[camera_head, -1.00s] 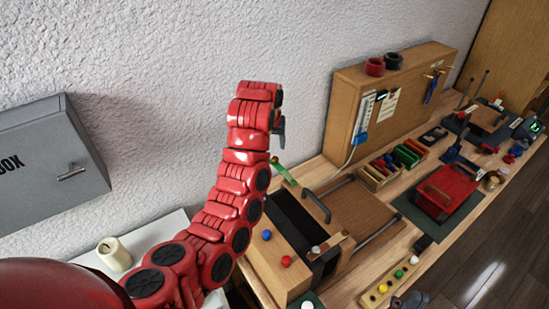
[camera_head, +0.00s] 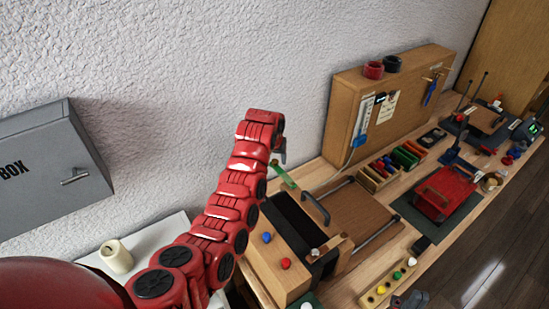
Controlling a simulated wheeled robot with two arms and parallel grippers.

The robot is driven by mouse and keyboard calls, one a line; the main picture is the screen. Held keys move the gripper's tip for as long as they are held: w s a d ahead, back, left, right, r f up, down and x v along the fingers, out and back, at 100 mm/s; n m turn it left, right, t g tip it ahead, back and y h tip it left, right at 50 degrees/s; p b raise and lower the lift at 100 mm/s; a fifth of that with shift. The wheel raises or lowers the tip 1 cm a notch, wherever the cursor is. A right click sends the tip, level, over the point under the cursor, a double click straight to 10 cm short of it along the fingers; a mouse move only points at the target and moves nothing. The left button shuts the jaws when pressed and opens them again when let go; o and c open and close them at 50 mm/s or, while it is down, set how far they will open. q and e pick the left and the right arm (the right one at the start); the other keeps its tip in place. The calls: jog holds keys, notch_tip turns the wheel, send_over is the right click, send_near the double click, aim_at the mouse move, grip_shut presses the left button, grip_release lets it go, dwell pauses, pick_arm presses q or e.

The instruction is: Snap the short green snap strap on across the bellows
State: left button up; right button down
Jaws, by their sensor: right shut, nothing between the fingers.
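The dark bellows (camera_head: 291,217) lies between a wooden end block (camera_head: 268,268) and a brown wooden body (camera_head: 352,212). A short green strap (camera_head: 284,174) stands up at a slant at the far end of the bellows. My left gripper (camera_head: 282,153) is just above the strap's top end. It is seen from the side, so its fingers and any contact with the strap are unclear. A grey part at the bottom edge looks like my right gripper (camera_head: 408,301); it is shut and empty, away from the strap.
Blue (camera_head: 267,238) and red (camera_head: 286,263) knobs sit on the end block. A wooden strip with coloured knobs (camera_head: 388,285) lies at the front. Bins (camera_head: 381,170), a red box (camera_head: 444,192) and a tool panel (camera_head: 345,108) stand further right. The wall is behind.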

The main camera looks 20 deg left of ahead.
pick_arm(q)
grip_shut()
dwell(1.3)
